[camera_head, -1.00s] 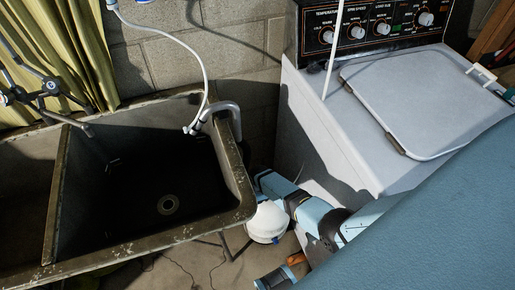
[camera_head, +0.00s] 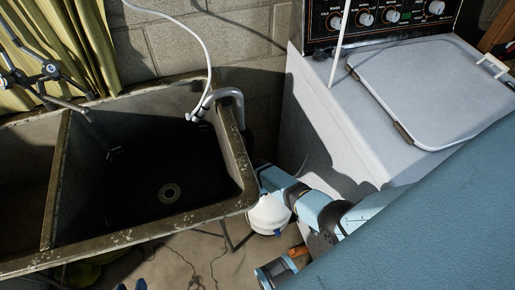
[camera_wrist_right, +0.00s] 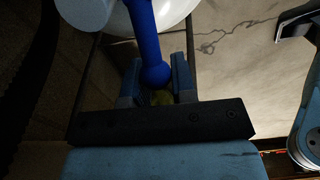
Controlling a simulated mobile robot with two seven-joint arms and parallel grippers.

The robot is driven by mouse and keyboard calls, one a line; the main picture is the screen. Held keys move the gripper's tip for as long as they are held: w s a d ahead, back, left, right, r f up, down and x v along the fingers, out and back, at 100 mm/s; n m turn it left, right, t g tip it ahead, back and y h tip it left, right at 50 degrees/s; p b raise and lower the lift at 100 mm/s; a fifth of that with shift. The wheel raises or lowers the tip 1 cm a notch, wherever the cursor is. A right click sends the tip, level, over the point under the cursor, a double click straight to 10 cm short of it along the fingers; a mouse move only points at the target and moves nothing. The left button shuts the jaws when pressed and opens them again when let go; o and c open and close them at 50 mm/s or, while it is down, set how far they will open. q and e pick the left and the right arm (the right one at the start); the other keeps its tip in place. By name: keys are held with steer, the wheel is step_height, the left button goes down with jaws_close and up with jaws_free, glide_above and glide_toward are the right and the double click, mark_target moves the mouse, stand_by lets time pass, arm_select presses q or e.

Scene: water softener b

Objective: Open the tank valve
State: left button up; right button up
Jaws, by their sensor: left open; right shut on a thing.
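The white rounded tank (camera_head: 268,213) stands on the floor between the sink and the washing machine, partly covered by my light-blue right arm. In the right wrist view its white surface (camera_wrist_right: 178,10) shows at the top. The blue valve handle (camera_wrist_right: 152,55) runs down from there to a rounded end between the fingers of my right gripper (camera_wrist_right: 157,80), which is shut on it. The right gripper's fingers are hidden in the head view. My left gripper (camera_head: 131,285) shows only as two blue fingertips, spread apart, at the bottom edge, empty and away from the tank.
A stained concrete sink (camera_head: 225,150) with a grey pipe and white hose fills the left. A white washing machine (camera_head: 325,120) stands close on the right. Bare floor (camera_head: 190,262) shows in front of the sink.

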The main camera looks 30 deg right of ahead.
arm_select(q)
steer(key=shift+f, duration=0.25)
arm_select(e)
steer(key=shift+f, duration=0.45)
arm_select(q)
steer(key=shift+s+f+b, duration=0.1)
steer(key=shift+f+b, duration=0.8)
steer(key=shift+f, duration=0.7)
arm_select(e)
steer(key=shift+a+f, duration=0.15)
steer(key=shift+f, duration=0.75)
steer(key=o, duration=0.8)
steer(key=shift+r, duration=0.15)
arm_select(q)
step_height(320, 180, up, 6)
steer(key=p, duration=0.5)
steer(key=shift+p, duration=0.3)
arm_select(e)
steer(key=r, duration=0.9)
steer(key=d+r, duration=0.1)
steer(key=r, duration=0.4)
steer(key=shift+s, duration=0.1)
arm_select(q)
steer(key=shift+r, duration=0.2)
arm_select(e)
steer(key=shift+r, duration=0.1)
